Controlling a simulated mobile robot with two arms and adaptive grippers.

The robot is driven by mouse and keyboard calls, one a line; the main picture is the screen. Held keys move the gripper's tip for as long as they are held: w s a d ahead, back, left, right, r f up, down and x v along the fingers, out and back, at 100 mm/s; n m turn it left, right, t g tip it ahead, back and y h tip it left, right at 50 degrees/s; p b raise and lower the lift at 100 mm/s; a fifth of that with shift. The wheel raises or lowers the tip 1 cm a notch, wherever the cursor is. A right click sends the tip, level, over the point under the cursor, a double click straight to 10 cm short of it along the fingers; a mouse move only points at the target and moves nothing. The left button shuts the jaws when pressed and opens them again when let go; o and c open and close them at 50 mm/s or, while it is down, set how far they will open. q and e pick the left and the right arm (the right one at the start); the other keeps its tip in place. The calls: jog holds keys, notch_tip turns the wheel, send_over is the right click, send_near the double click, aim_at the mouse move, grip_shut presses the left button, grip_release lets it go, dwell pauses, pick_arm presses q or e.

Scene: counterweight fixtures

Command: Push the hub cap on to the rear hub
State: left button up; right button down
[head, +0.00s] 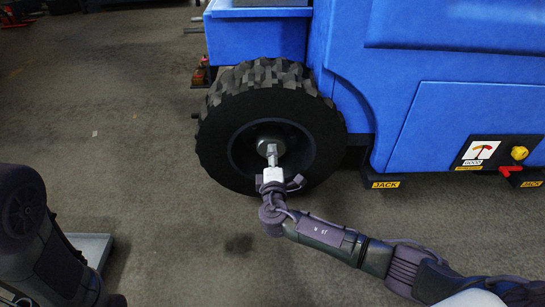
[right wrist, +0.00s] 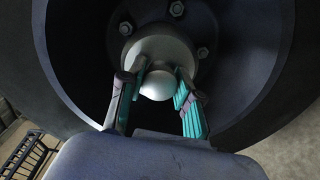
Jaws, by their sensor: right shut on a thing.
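The rear wheel (head: 225,118), with a black knobbly tyre, stands under the blue vehicle body. My right gripper (head: 271,152) reaches into the middle of this wheel. In the right wrist view, my right gripper (right wrist: 160,76) is shut, with its teal-padded fingers on either side of a pale rounded piece, the hub cap (right wrist: 157,87). The cap lies directly in front of the round grey rear hub (right wrist: 166,49), in line with it. I cannot tell whether they touch or how far the cap is on. My left gripper is out of view; only part of the left arm shows.
Several nuts (right wrist: 203,53) ring the hub inside the deep dark rim (right wrist: 255,75). The blue body (head: 440,65) stands to the right, with a gauge panel (head: 482,150) and a red handle (head: 509,170). The grey floor (head: 120,120) left of the wheel is mostly clear.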

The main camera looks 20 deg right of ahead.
dwell(0.3)
jog(key=c, duration=0.7)
grip_release()
jog(key=shift+w, duration=0.1)
